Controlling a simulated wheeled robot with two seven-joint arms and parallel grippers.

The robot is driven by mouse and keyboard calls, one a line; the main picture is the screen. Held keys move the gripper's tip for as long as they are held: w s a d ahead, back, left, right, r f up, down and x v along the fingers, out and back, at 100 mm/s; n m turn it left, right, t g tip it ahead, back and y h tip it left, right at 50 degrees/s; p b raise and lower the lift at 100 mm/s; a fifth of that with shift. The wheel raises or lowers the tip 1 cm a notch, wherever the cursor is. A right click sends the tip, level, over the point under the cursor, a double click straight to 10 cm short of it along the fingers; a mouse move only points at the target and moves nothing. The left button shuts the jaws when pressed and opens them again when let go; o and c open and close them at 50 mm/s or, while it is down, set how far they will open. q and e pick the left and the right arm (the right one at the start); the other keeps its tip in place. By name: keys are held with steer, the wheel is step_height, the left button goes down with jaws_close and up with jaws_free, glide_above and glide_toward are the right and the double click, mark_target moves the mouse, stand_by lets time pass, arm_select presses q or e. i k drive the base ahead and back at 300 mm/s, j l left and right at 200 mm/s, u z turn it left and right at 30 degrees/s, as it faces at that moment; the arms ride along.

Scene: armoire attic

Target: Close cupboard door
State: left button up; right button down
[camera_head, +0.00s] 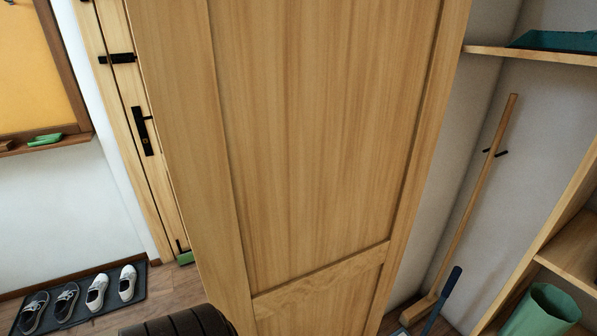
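A large light wooden panel (310,150) with a raised frame fills the middle of the head view, very close to me. It looks like the cupboard door, seen face on and slightly tilted in the picture. No handle shows on the visible part of it, and its top and bottom are cut off by the picture. I cannot tell how far open it stands. Neither of my grippers is in view.
Right of the panel are a wooden broom (470,200), a shelf (490,51) and a green bin (543,312). Left are a room door with a black handle (143,130) and shoes on a dark mat (137,293). A dark ribbed shape (180,323) is at bottom.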

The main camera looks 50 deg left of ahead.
mark_target(297, 139)
steer(key=k+j+z, duration=0.25)
steer(key=k+j, duration=0.2)
steer(key=j, duration=0.3)
steer(key=k+j+z, duration=0.25)
steer(key=k+j, duration=0.3)
steer(key=j+z, duration=0.3)
steer(key=j, duration=1.6)
